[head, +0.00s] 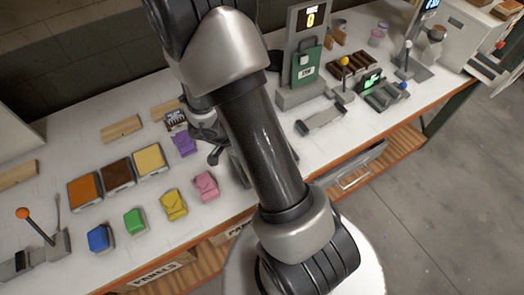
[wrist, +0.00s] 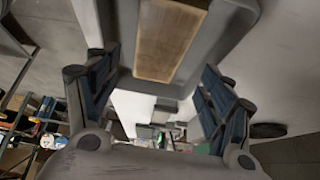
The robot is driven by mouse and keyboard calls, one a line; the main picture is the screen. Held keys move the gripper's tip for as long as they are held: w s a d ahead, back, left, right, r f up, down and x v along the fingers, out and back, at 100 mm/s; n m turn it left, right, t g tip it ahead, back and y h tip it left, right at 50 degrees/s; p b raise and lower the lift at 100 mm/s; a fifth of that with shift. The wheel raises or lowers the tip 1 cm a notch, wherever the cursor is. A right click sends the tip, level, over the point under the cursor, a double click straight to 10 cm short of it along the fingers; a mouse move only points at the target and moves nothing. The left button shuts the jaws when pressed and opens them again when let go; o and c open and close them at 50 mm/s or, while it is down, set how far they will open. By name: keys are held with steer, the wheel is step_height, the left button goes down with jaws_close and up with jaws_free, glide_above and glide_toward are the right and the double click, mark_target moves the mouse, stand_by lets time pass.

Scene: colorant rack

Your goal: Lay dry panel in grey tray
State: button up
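My gripper (wrist: 158,88) is open in the wrist view, its two dark fingers wide apart with nothing clearly held between them. Beyond them at the top is a brown wooden surface (wrist: 168,38) framed in grey; I cannot tell whether it is a panel in a tray. In the head view, my gripper (head: 218,150) is low over the table, largely hidden behind my arm. A small grey tray-like piece (head: 322,120) lies to its right. Pale wooden pieces (head: 121,129) and (head: 19,174) lie at the left; I cannot tell which panel is dry.
Orange (head: 85,190), brown (head: 117,173) and yellow (head: 150,159) squares sit in a row. Blue (head: 98,238), green (head: 134,221), yellow (head: 173,205), pink (head: 205,186) and purple (head: 184,143) blocks lie nearby. A green device (head: 306,64) stands at the back. The front right tabletop has free room.

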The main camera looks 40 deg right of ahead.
steer(key=w+a+r+n+t+y+p, duration=0.1)
steer(key=w+a+r+n+t, duration=0.25)
steer(key=w+r, duration=0.45)
steer(key=w+a+r+n+t+y+p, duration=0.15)
steer(key=w+a+r+t, duration=0.35)
steer(key=r, duration=0.5)
steer(key=w+a+r+n+t+y, duration=0.2)
steer(key=a+r+n+y, duration=0.25)
steer(key=a+r, duration=0.45)
steer(key=s+a+r+n+g+y, duration=0.1)
steer(key=s+a+r+n, duration=0.25)
steer(key=s, duration=0.25)
steer(key=s+a+r+n+g+y, duration=0.1)
steer(key=s+a+r+n, duration=0.15)
steer(key=s+n, duration=0.35)
steer(key=s+d+n+g+h, duration=0.1)
steer(key=s+d, duration=0.1)
steer(key=s, duration=0.4)
steer(key=s+d+f+n+g+h, duration=0.1)
steer(key=s+d+h, duration=0.1)
steer(key=s, duration=0.5)
steer(key=shift+d+f, duration=0.15)
steer(key=shift+d, duration=0.65)
